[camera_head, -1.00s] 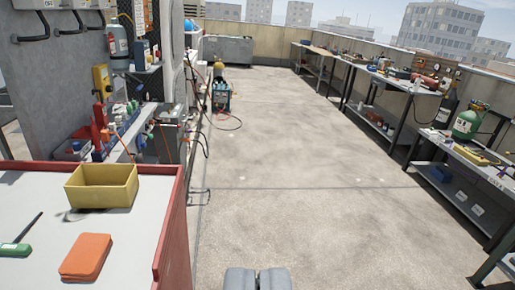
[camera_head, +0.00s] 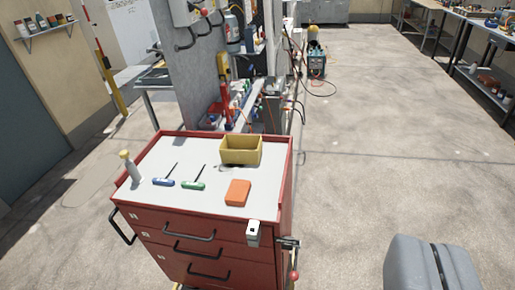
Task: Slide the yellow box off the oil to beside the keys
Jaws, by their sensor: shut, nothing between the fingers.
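The yellow box (camera_head: 241,150) is an open-topped bin at the back right of the pale top of a red tool cart (camera_head: 200,228). A small dark mark (camera_head: 226,167), perhaps the oil, shows at the box's lower left edge; the box may hide more of it. The keys are T-handled: one green (camera_head: 193,185) and one blue (camera_head: 163,182), lying left of and nearer than the box. My gripper (camera_head: 436,264) is shut and empty at the lower right, to the right of the cart and apart from the box.
An orange block (camera_head: 237,193) lies in front of the box, right of the green key. A pale bottle (camera_head: 130,166) stands at the cart's left edge. A cluttered grey panel and bench (camera_head: 240,115) stand behind the cart. Open concrete floor (camera_head: 370,170) lies to the right.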

